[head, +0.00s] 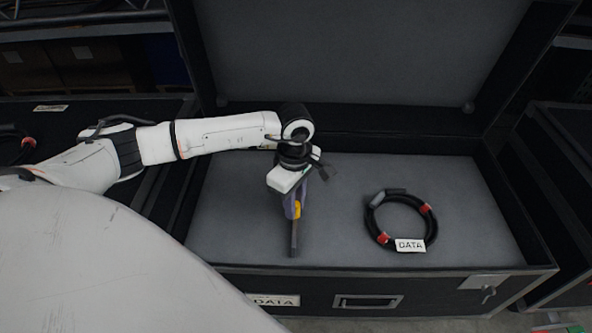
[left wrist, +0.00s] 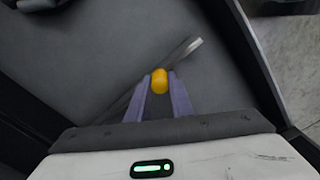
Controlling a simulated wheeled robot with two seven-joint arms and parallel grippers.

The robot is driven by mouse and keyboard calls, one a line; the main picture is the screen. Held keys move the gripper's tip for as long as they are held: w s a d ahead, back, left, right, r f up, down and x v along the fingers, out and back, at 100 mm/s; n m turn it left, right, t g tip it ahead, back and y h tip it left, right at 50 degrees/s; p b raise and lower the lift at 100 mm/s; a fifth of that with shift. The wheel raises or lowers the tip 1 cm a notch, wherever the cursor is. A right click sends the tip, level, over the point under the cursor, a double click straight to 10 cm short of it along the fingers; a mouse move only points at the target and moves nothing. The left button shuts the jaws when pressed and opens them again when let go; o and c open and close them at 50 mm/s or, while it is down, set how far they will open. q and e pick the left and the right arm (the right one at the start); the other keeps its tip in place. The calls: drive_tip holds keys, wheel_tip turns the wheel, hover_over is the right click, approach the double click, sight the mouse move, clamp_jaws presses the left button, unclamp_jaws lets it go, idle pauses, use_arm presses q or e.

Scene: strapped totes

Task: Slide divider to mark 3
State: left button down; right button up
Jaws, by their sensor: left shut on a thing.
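My left gripper (head: 294,210) reaches down into the open black case with its grey lined floor. Its purple fingers, also clear in the left wrist view (left wrist: 160,92), are shut on a yellow knob (left wrist: 159,80). A narrow dark grey bar (head: 293,238), which looks like the divider, runs under the knob toward the front wall. In the left wrist view the bar (left wrist: 185,51) runs diagonally and has a pale end. The gripper hides part of the bar. I cannot make out any numbered marks. My right gripper is not in view.
A coiled black cable (head: 432,222) with red bands and a DATA tag lies on the floor right of the gripper. The case's lid (head: 350,50) stands open behind. The front wall (head: 420,292) has a DATA label, handle and latch. Other dark cases stand at both sides.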

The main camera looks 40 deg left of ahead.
use_arm(q)
drive_tip(key=shift+w+d, duration=0.1)
drive_tip(key=shift+d, duration=0.15)
drive_tip(key=c, duration=1.6)
unclamp_jaws()
drive_tip(key=shift+o, duration=0.2)
drive_tip(key=shift+r, duration=0.1)
drive_tip(key=shift+a+r, duration=0.1)
drive_tip(key=shift+r, duration=0.25)
wheel_tip(320, 180, up, 10)
drive_tip(key=p, duration=0.3)
drive_tip(key=shift+f, duration=0.25)
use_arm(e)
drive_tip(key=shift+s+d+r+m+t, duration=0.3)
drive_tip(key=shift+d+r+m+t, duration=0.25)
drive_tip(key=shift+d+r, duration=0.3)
